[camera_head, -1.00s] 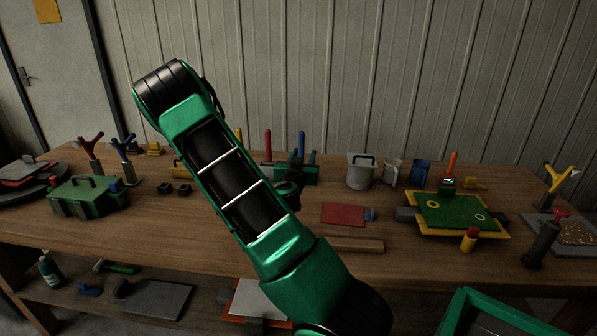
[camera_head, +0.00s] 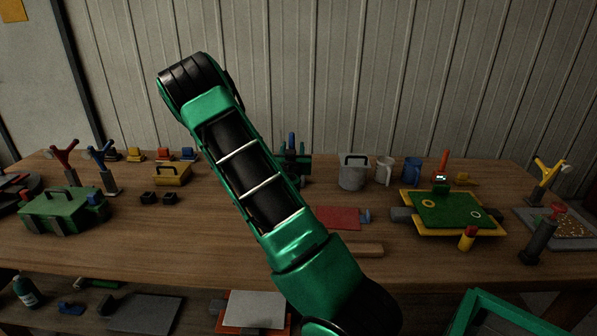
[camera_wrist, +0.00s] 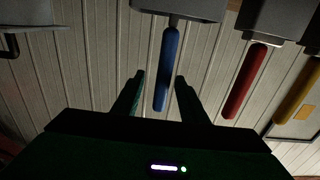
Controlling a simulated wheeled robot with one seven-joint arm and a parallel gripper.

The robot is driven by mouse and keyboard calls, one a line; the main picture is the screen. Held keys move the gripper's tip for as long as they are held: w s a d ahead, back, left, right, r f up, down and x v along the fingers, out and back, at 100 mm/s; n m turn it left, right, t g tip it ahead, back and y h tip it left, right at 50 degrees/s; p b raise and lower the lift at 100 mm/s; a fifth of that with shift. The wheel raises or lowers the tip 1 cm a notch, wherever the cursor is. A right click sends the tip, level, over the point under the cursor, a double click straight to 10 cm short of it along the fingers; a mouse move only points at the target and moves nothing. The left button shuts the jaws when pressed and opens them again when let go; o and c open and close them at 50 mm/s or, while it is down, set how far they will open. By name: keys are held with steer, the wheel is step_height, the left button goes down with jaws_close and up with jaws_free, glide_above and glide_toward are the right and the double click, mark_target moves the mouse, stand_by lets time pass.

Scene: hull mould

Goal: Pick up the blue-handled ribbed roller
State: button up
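The blue handle (camera_head: 291,141) stands upright at the back of the bench, just right of my arm in the head view. In the wrist view the scene is upside down and the blue handle (camera_wrist: 166,68) hangs from a grey block (camera_wrist: 178,8). My gripper (camera_wrist: 160,80) is open, with one finger on each side of the handle in the picture. I see no contact, and I cannot tell how deep the handle is between the fingers. In the head view my gripper (camera_head: 292,157) is small and partly hidden by my arm. The roller's ribbed part is not visible.
A red handle (camera_wrist: 244,82) and a yellow handle (camera_wrist: 298,92) stand beside the blue one in similar blocks. A grey pot (camera_head: 353,174) and mugs (camera_head: 385,171) are to the right. A red mat (camera_head: 338,218) lies in front, and a yellow caddy (camera_head: 171,174) stands left.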

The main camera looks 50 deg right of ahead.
steer(key=shift+w+d, duration=0.2)
steer(key=shift+w, duration=0.55)
steer(key=shift+d, duration=0.25)
steer(key=shift+c, duration=0.3)
jaws_close()
steer(key=shift+r, duration=0.2)
